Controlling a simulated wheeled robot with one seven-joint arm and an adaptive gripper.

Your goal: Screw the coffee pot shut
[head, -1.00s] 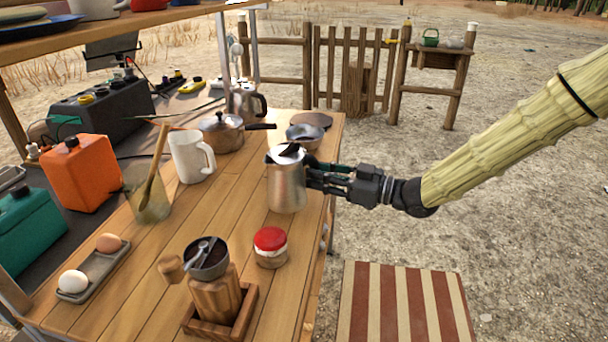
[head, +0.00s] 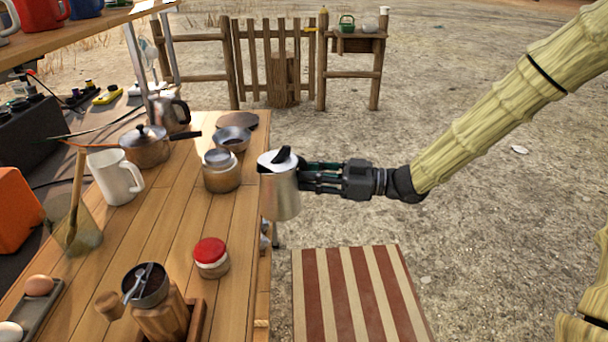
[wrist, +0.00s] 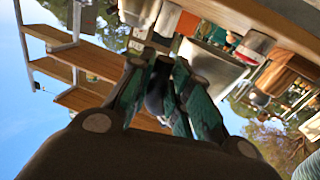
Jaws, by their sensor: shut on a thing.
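The silver top part of the coffee pot (head: 281,196), with a spout and a dark knob on its lid, is upright at the table's right edge in the head view. My gripper (head: 306,176) comes from the right and is shut on its handle side; the fingers hide the handle. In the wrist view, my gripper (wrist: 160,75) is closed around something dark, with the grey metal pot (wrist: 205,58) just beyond. A short round metal vessel (head: 221,176), seemingly the pot's base, stands on the table left of the held part, apart from it.
The wooden table (head: 180,230) carries a red-lidded jar (head: 211,258), a coffee grinder (head: 160,310), a white mug (head: 115,177), a saucepan (head: 146,150) and a metal bowl (head: 232,138). A striped stool (head: 355,295) stands to the right. Open ground lies beyond the table edge.

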